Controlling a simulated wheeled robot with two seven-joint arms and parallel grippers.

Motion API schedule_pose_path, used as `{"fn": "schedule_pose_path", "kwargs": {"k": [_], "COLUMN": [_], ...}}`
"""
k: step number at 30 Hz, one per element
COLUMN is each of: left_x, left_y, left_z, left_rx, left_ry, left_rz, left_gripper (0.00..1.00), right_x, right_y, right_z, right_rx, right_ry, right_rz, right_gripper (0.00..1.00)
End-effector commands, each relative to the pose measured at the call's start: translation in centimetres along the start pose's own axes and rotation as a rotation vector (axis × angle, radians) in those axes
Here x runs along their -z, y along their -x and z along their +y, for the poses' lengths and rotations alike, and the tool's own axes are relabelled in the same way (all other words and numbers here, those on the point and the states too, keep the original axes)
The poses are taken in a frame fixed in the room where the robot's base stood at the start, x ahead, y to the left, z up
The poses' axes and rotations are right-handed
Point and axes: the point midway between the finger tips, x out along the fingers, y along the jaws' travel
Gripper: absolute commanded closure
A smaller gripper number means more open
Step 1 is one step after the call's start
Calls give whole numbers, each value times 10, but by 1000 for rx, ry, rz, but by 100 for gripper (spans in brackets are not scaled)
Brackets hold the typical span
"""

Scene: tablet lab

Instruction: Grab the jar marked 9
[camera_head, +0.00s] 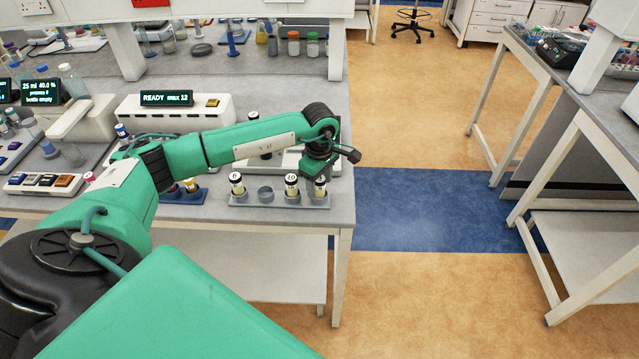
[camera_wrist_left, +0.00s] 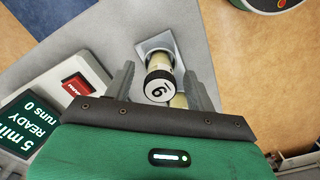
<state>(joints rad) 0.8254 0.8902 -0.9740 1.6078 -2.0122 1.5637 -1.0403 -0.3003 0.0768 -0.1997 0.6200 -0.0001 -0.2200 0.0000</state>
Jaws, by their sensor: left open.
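The jar marked 9 (camera_wrist_left: 160,85) has a cream body and a round white lid label with a short bar by the digit. It stands upright at the right end of a grey rack (camera_head: 247,202); in the head view its label is partly covered by my gripper (camera_head: 320,187). My left gripper (camera_head: 322,168) is over this jar and points down. In the left wrist view its two fingers (camera_wrist_left: 160,82) are apart, one on each side of the jar, with no clear contact. How deep the fingers reach is unclear. My right gripper is out of view.
In the same rack stand a jar marked 10 (camera_head: 291,184) and a jar marked 6 (camera_head: 237,183), with an empty socket (camera_head: 265,194) between them. A white device with a red button (camera_wrist_left: 76,86) is close to the left finger in the wrist view. The table edge is just right.

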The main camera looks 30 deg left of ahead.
Motion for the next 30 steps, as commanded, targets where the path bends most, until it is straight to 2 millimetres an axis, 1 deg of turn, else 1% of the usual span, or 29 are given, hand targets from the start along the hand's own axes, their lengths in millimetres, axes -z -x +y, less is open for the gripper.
{"fn": "schedule_pose_path", "kwargs": {"k": [1,4,9,10,14,15,17,18,26,30], "left_x": [0,0,0,0,0,0,0,0,0,0], "left_y": [-3,-8,-9,-9,-8,-8,-8,-8,-7,0], "left_z": [0,0,0,0,0,0,0,0,0,1], "left_rx": [2,1,0,0,0,0,0,0,-1,-3], "left_ry": [0,0,0,0,0,0,0,0,0,0], "left_rz": [0,0,0,0,0,0,0,0,0,0], "left_gripper": [44,44,44,46,72,79,91,93,93,93], "right_x": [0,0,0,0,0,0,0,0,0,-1], "right_y": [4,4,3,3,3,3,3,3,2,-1], "right_z": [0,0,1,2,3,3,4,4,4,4], "right_rx": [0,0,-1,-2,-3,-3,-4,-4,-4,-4], "right_ry": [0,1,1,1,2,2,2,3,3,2], "right_rz": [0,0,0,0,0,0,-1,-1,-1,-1], "right_gripper": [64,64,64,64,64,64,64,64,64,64]}}
